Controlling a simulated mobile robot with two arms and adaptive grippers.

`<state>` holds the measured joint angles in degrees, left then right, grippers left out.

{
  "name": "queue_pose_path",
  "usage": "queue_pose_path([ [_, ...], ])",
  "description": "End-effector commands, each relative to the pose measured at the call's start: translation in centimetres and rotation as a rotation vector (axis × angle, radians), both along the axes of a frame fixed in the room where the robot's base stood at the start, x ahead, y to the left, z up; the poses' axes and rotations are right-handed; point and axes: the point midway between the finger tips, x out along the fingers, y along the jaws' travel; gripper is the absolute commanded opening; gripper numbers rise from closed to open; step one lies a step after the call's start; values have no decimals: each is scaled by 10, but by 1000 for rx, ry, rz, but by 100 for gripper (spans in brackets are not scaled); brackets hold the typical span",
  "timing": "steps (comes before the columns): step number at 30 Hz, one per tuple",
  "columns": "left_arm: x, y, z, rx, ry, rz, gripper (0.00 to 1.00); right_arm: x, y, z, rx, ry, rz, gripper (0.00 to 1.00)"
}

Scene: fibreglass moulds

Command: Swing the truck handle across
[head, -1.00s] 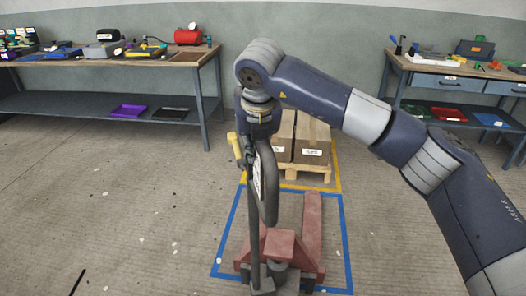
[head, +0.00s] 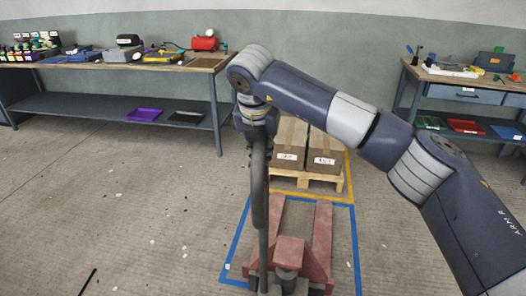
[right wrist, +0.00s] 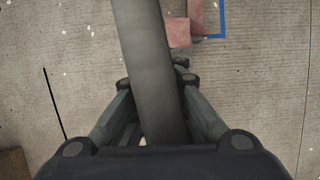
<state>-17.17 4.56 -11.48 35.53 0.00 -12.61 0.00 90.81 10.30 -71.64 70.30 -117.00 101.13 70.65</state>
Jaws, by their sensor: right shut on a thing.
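The red pallet truck (head: 289,252) stands on the floor inside a blue taped outline, its forks pointing away from me. Its dark handle (head: 259,195) rises from the truck's near end and shows nearly edge-on in the head view. My right gripper (head: 257,140) is at the handle's upper part, reaching down from above. In the right wrist view the grey handle bar (right wrist: 150,60) runs between the fingers of my right gripper (right wrist: 157,88), which is shut on it. The exact finger contact is hidden in the head view. My left gripper is not in view.
A pallet (head: 310,179) with brown boxes (head: 324,152) stands beyond the forks, in a yellow outline. A workbench (head: 218,105) stands at the back left, another (head: 425,76) at the back right. The floor left of the truck is mostly clear, with a thin black strip (head: 88,282).

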Motion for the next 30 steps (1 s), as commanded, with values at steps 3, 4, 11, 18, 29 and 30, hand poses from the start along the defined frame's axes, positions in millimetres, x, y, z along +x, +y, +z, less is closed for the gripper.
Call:
queue_pose_path([
  [3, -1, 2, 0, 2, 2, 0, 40, 7, -10, 6, -9, -21, -32, 27],
  [4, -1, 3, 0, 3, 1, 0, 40, 7, -10, 5, -9, -21, -31, 34],
  [11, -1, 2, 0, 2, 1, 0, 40, 5, -7, 3, -8, -16, -21, 35],
  [18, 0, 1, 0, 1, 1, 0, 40, 1, -4, 13, -7, -18, -17, 35],
  [29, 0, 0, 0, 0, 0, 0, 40, -24, 3, 80, -7, -18, -21, 35],
  [30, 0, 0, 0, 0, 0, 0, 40, -27, 3, 87, -8, -17, -21, 35],
])
